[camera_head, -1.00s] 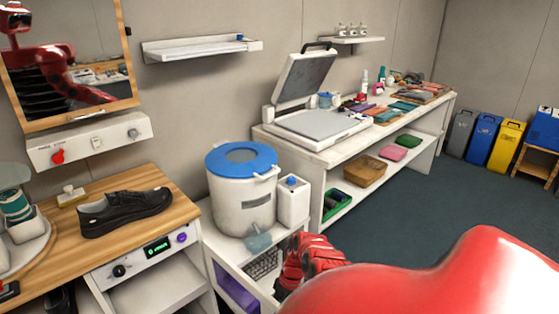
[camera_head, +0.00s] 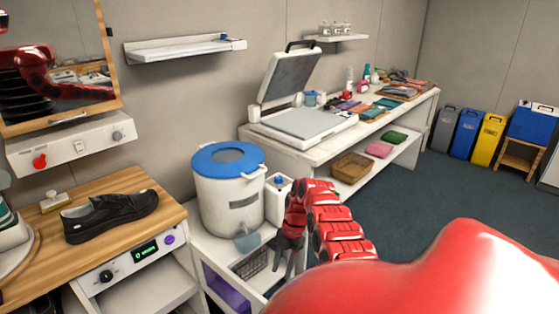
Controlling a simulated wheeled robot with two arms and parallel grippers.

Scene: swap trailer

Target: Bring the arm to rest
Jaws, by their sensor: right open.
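My red right arm (camera_head: 400,280) comes in from the lower right and fills much of the lower part of the view. Its gripper (camera_head: 282,268) points down in front of the low white cabinet, just right of the bucket. The grey fingers are apart and I see nothing between them. My left gripper is out of view.
A white bucket with a blue lid (camera_head: 228,200) and a white canister (camera_head: 278,203) stand beside the gripper. A black shoe (camera_head: 110,215) sits on the wooden bench (camera_head: 130,240) at left. A white worktable (camera_head: 330,152) with an open press (camera_head: 300,122) stands behind. Bins (camera_head: 465,133) stand far right, past open floor.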

